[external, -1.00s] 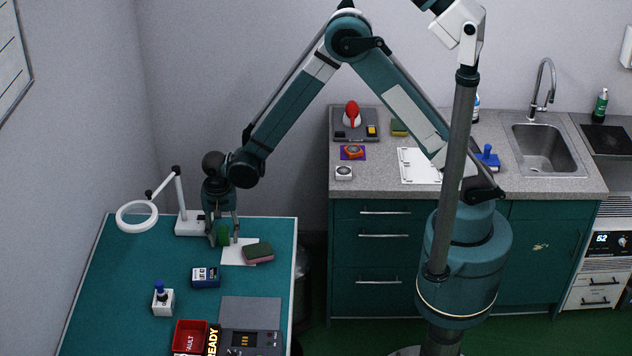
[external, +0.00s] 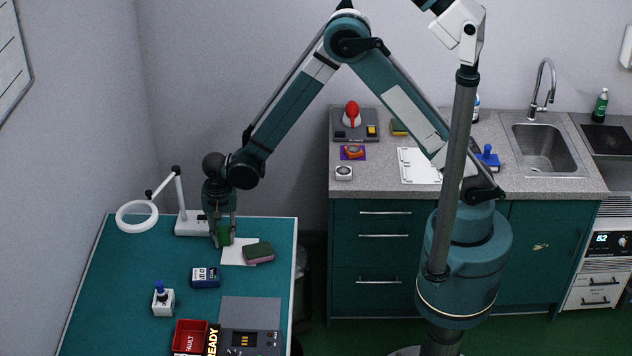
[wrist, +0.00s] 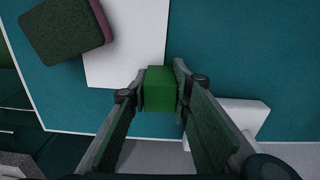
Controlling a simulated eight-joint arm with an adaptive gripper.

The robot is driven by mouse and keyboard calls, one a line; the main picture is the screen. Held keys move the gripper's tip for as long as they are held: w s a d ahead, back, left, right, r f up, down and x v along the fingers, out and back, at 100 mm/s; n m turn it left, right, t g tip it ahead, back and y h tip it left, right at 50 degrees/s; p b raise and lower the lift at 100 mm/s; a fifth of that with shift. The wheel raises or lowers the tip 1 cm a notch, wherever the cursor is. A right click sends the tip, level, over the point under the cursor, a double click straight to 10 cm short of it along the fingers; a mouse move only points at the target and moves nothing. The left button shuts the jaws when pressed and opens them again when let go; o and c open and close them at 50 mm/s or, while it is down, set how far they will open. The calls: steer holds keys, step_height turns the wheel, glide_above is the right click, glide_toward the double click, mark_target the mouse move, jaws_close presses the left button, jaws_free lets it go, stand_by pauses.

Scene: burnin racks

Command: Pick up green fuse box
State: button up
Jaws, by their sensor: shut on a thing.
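The green fuse box (wrist: 160,88) is a small green block, seen between my two fingers in the wrist view. It also shows in the external view (external: 224,237) under my gripper. My gripper (external: 223,240) points down over the back of the teal table and is shut on the green fuse box, with a finger on each side. In the wrist view my gripper (wrist: 160,90) touches it on both sides. The fuse box is by the edge of a white sheet (external: 238,255). I cannot tell whether it rests on the table or is slightly lifted.
A green-and-pink sponge (external: 258,253) lies close by on the sheet. A ring lamp (external: 137,215) with a white base (external: 187,224) stands just left. A blue box (external: 205,278), a stamp (external: 162,299), a red bin (external: 190,336) and a grey device (external: 250,325) are nearer the front.

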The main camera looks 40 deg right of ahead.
mark_target(223, 228)
steer(key=shift+r, duration=0.15)
steer(key=shift+r, duration=4.85)
